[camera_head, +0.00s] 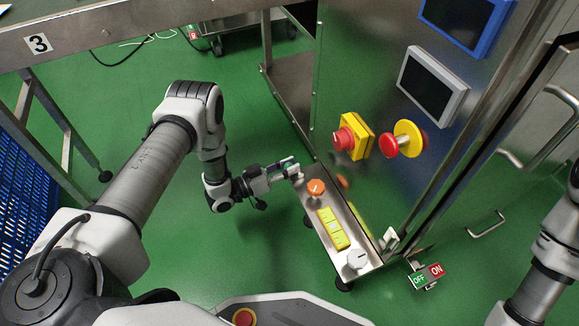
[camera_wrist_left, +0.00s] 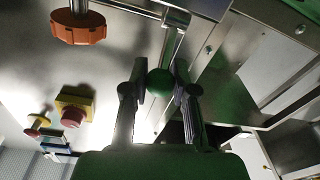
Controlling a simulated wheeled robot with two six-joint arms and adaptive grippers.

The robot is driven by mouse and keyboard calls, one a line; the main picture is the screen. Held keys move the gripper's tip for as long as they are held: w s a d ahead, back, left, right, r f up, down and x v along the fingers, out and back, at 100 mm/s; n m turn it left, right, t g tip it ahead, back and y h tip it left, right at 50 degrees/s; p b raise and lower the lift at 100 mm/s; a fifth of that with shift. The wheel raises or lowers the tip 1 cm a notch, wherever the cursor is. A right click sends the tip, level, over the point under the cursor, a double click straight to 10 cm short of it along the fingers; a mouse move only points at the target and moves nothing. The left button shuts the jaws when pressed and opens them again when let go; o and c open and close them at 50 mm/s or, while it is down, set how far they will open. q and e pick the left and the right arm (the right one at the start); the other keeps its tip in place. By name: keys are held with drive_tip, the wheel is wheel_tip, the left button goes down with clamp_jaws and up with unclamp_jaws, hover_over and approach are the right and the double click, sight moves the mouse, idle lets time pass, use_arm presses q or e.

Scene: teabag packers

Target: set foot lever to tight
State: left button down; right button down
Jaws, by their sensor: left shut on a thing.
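My left gripper (camera_head: 290,168) is low at the far left end of the steel control ledge, next to the orange knob. In the left wrist view its two fingers (camera_wrist_left: 160,95) are closed on the foot lever's round knob (camera_wrist_left: 160,82), which looks dark green there. A metal rod (camera_wrist_left: 168,45) runs from the knob up to a bracket at the picture's top. In the head view the lever is mostly hidden by the gripper. No label for the lever's settings can be read. My right arm shows at the right edge, but its gripper is out of frame.
The ledge carries an orange knob (camera_head: 316,188), a yellow button panel (camera_head: 332,228) and a white knob (camera_head: 357,259). Above are a red button on a yellow box (camera_head: 358,135) and a yellow-red stop button (camera_head: 408,138). An OFF/ON sign (camera_head: 427,277) is right.

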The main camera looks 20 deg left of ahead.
use_arm(q)
drive_tip(key=c, duration=0.9)
unclamp_jaws()
drive_tip(key=v, duration=1.2)
drive_tip(key=shift+f, duration=0.15)
